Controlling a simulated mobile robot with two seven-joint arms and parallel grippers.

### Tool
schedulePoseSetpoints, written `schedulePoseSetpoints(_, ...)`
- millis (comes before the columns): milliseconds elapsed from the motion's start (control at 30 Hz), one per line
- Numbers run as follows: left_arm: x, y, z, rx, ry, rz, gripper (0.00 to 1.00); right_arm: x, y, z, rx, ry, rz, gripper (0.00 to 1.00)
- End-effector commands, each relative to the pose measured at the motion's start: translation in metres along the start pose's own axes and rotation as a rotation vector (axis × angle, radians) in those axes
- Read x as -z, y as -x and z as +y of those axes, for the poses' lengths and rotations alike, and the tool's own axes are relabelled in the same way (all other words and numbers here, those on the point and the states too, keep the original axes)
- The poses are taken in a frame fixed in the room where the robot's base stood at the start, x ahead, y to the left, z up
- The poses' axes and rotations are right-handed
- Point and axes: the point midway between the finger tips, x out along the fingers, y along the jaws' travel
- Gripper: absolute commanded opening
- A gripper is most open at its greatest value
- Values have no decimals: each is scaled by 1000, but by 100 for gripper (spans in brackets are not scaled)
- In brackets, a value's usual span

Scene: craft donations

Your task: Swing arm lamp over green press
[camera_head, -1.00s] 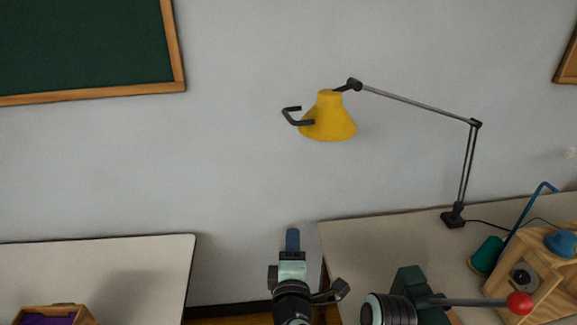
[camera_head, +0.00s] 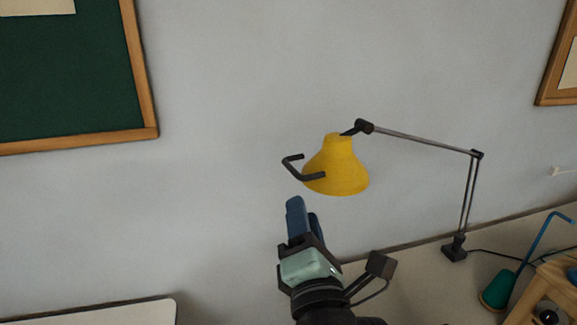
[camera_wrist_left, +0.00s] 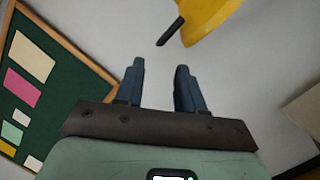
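The arm lamp has a yellow shade (camera_head: 338,172) with a dark handle (camera_head: 292,170) on its left side. Its jointed arm (camera_head: 420,141) reaches left from a clamp base (camera_head: 454,248) on the table at the right. My left gripper (camera_head: 303,215) is below the handle and apart from it, fingers pointing up. In the left wrist view its two blue fingers (camera_wrist_left: 158,85) are spread with nothing between them; the yellow shade (camera_wrist_left: 207,15) and the handle end (camera_wrist_left: 170,31) are beyond the fingertips. My right gripper is not in view.
A table (camera_head: 415,285) stands under the lamp. Another table (camera_head: 110,313) is at lower left. A green board (camera_head: 65,85) hangs on the wall.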

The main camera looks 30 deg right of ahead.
Motion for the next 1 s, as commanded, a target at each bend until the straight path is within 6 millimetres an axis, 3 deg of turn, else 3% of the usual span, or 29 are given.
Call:
schedulePoseSetpoints(300, 0, -70, 3, -3, -3, 3, 38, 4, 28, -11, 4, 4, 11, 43)
schedulePoseSetpoints(500, 0, -101, 2, -2, -3, 2, 38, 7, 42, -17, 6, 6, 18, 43)
schedulePoseSetpoints(700, 1, -114, 1, -1, -3, 1, 38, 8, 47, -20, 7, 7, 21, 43)
schedulePoseSetpoints(967, 1, -115, 0, -1, -3, 1, 38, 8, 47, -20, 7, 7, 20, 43)
schedulePoseSetpoints(1000, 1, -115, 0, -1, -3, 1, 32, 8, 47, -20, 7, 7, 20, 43)
